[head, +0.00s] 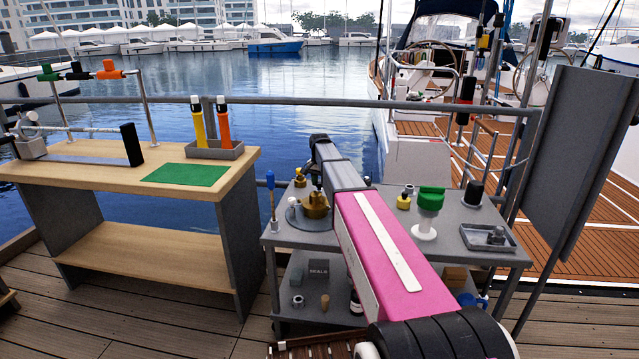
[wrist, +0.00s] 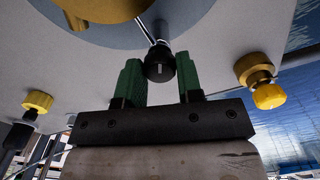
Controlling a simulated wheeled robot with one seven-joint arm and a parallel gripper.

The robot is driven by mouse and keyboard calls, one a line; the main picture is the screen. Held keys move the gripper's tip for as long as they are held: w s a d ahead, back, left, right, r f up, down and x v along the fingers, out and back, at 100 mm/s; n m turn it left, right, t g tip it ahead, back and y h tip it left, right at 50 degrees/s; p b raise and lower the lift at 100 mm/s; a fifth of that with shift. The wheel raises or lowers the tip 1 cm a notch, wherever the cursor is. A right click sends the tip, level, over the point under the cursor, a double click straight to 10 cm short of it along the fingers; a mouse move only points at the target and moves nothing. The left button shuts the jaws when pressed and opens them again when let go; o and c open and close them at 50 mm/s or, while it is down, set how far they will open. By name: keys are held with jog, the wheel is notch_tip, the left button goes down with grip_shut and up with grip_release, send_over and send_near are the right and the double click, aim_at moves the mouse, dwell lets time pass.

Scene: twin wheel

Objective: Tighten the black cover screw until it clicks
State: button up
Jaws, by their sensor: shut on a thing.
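The black cover screw (wrist: 160,62) shows in the wrist view as a round black knob with a pale line on its face. My gripper (wrist: 158,70) has its two green-padded fingers on either side of the knob and is shut on it. A large brass round part (wrist: 112,12) is just above the knob, partly out of frame. In the head view, my arm reaches over the grey bench to a brass fitting (head: 316,206) on a round plate. My arm hides much of that spot, and the screw cannot be made out there.
A brass knob (wrist: 254,70) and a yellow knob (wrist: 38,101) flank my gripper in the wrist view. On the grey bench stand a green-topped fitting (head: 431,198), a small tray (head: 488,238) and a blue-handled tool (head: 271,200). A wooden table (head: 120,180) is at the left.

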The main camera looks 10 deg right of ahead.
jog(key=shift+m, duration=0.4)
jog(key=o, duration=0.9)
jog(key=shift+r, duration=0.15)
notch_tip(320, 180, up, 11)
jog(key=shift+f, duration=0.2)
